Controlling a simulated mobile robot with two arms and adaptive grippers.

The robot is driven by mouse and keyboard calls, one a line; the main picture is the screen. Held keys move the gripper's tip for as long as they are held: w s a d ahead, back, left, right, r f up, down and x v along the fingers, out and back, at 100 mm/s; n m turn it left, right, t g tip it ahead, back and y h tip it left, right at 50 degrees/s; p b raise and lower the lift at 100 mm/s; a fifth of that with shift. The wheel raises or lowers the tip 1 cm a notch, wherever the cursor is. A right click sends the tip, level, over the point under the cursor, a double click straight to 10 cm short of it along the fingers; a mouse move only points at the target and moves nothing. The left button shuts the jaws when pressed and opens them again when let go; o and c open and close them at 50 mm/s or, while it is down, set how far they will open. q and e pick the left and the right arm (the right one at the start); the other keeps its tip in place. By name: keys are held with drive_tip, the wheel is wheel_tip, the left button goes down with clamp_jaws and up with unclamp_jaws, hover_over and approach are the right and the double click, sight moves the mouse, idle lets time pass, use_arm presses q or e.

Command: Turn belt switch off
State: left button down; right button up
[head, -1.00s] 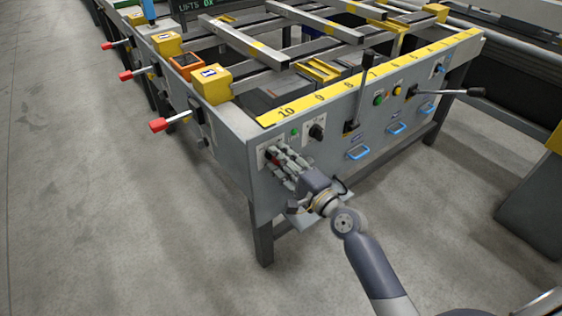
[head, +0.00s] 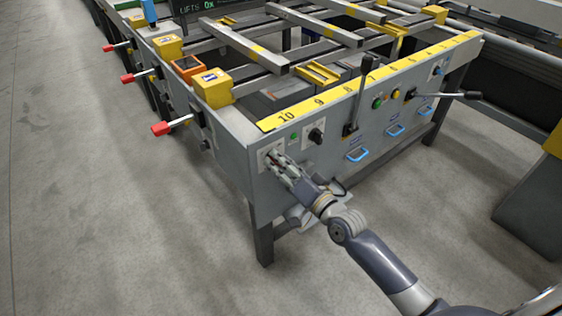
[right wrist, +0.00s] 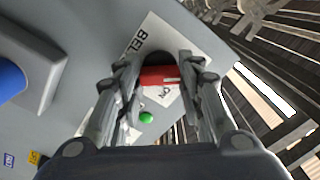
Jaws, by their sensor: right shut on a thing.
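The belt switch (right wrist: 158,77) shows in the right wrist view as a red handle on a dark round base. It sits on a white plate (right wrist: 150,40) with partly covered lettering that starts "BEL" and the word "ON" near the handle. My right gripper (right wrist: 157,78) has a finger on each side of the red handle and is shut on it. In the head view my right gripper (head: 273,161) is at the front left corner of the table's grey panel (head: 330,135), and its fingers mostly hide the switch. My left gripper is not in view.
A green lamp (head: 294,136) and a black knob (head: 316,135) sit just right of the switch. A black lever (head: 358,95) stands farther right. Blue handles (head: 357,154) line the panel below. The floor in front is clear.

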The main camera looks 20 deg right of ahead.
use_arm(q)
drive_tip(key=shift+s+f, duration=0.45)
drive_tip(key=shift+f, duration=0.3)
use_arm(e)
drive_tip(key=shift+f+n, duration=0.1)
drive_tip(key=shift+n, duration=0.5)
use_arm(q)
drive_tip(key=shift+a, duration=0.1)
use_arm(e)
drive_tip(key=o, duration=1.1)
drive_tip(key=shift+c, duration=0.2)
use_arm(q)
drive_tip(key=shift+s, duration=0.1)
use_arm(e)
drive_tip(key=shift+s, duration=0.1)
drive_tip(key=v, duration=1.1)
drive_tip(key=shift+s, duration=0.4)
drive_tip(key=shift+d, duration=0.1)
